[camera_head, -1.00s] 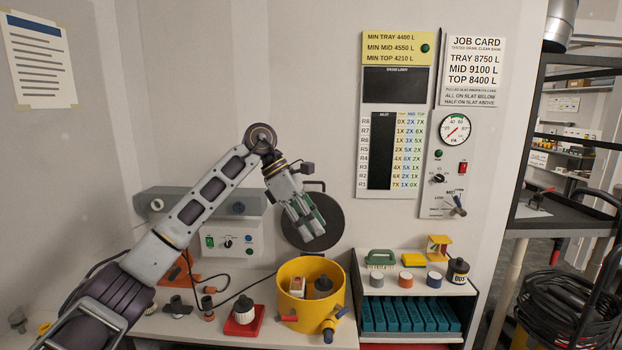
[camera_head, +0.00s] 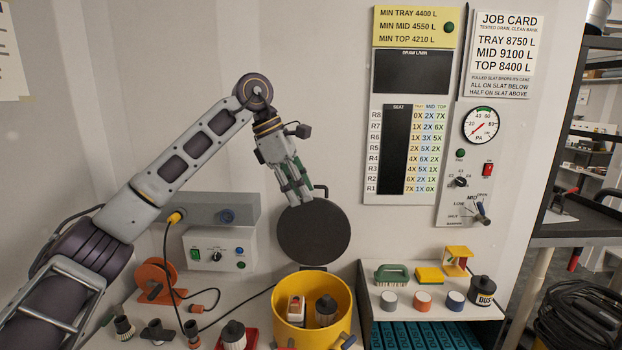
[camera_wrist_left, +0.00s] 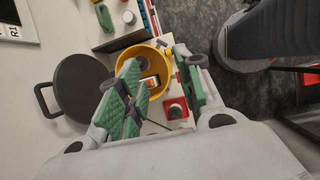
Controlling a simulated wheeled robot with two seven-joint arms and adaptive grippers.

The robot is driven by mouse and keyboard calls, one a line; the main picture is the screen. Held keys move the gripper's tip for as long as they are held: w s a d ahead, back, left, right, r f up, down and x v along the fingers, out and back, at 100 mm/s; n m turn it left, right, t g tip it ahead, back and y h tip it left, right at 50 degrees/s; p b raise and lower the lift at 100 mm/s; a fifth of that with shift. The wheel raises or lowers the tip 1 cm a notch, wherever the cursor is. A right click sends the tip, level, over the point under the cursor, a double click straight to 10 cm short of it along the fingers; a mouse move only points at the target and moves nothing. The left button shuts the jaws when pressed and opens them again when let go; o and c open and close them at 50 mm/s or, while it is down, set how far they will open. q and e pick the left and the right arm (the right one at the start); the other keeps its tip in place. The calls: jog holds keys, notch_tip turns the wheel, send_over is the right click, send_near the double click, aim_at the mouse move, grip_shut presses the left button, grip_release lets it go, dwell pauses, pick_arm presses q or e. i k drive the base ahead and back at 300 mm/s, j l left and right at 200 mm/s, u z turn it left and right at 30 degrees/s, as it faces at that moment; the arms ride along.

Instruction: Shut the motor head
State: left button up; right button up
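The motor head appears to be the dark round lid (camera_head: 314,235), standing upright and open behind the yellow drum (camera_head: 345,301). A handle (camera_head: 325,192) sticks up at its top edge. In the left wrist view the lid (camera_wrist_left: 82,88) and its handle (camera_wrist_left: 42,98) lie left of the yellow drum (camera_wrist_left: 163,52). My left gripper (camera_head: 297,197) points down at the lid's upper left edge, close to the handle. In the wrist view its green fingers (camera_wrist_left: 160,88) are apart with nothing held. Contact with the lid cannot be told. My right gripper is not in view.
Inside the drum are a small box (camera_head: 296,308) and a dark-topped part (camera_head: 326,309). A grey unit (camera_head: 220,247) stands left of the lid. A shelf with a green brush (camera_head: 391,274) and a black jar (camera_head: 482,290) stands right. Several small parts crowd the front left.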

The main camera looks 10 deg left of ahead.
aim_at(316, 232)
jog(key=i+j, duration=0.2)
jog(key=i, duration=0.2)
jog(key=i+j, duration=0.15)
jog(key=i, duration=0.25)
jog(key=i+j, duration=0.2)
jog(key=i, duration=0.2)
